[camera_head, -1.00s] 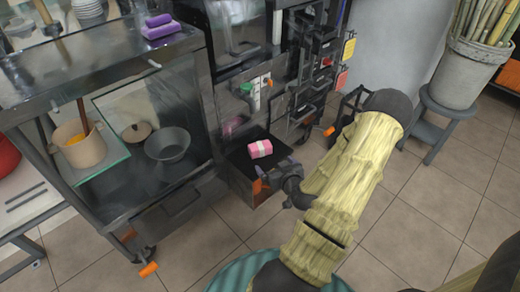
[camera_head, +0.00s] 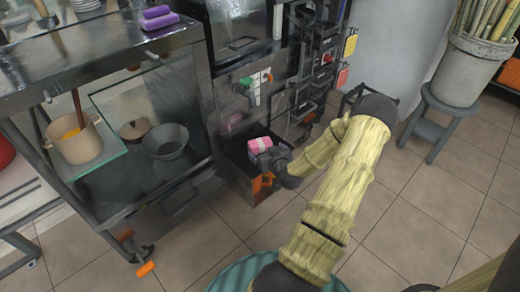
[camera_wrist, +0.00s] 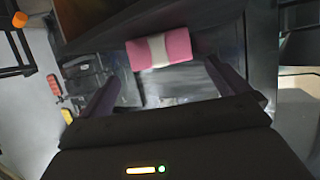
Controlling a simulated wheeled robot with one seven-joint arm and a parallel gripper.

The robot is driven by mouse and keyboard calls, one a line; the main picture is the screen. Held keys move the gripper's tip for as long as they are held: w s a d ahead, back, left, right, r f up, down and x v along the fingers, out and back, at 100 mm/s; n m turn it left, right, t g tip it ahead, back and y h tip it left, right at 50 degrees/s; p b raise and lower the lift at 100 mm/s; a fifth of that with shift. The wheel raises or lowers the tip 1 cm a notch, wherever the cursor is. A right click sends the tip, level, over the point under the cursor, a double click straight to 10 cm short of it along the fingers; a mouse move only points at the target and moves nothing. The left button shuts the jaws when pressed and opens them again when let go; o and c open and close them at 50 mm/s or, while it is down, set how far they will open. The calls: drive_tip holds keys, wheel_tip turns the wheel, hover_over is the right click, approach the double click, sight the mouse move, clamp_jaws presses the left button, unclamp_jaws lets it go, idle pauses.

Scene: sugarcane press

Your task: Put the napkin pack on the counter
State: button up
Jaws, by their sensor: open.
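The napkin pack (camera_head: 260,144) is a small pink bundle with a pale band. It rests on or in the low dark box-like unit (camera_head: 238,165) at the foot of the metal cart. In the wrist view the napkin pack (camera_wrist: 160,49) lies just beyond my gripper (camera_wrist: 160,92), whose two dark fingers are spread apart and empty. In the head view my gripper (camera_head: 268,160) is right beside the pack, partly overlapping it. The counter is probably the dark top surface (camera_head: 100,55) of the metal cart at upper left, with purple packs (camera_head: 158,18) on it.
Below the counter, a shelf holds a beige pot (camera_head: 78,140) and a dark bowl (camera_head: 168,142). A bucket of cane (camera_head: 456,70) stands on a stool at right. The tiled floor between is open.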

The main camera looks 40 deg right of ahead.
sight(263, 148)
drive_tip(key=shift+x, duration=1.25)
drive_tip(key=b+x, duration=0.1)
drive_tip(key=x, duration=0.1)
drive_tip(key=b+x, duration=0.2)
drive_tip(key=shift+w+f, duration=0.25)
drive_tip(key=shift+f, duration=0.25)
drive_tip(key=shift+w, duration=0.3)
drive_tip(key=shift+s+d+r, duration=0.1)
drive_tip(key=shift+s+d, duration=0.05)
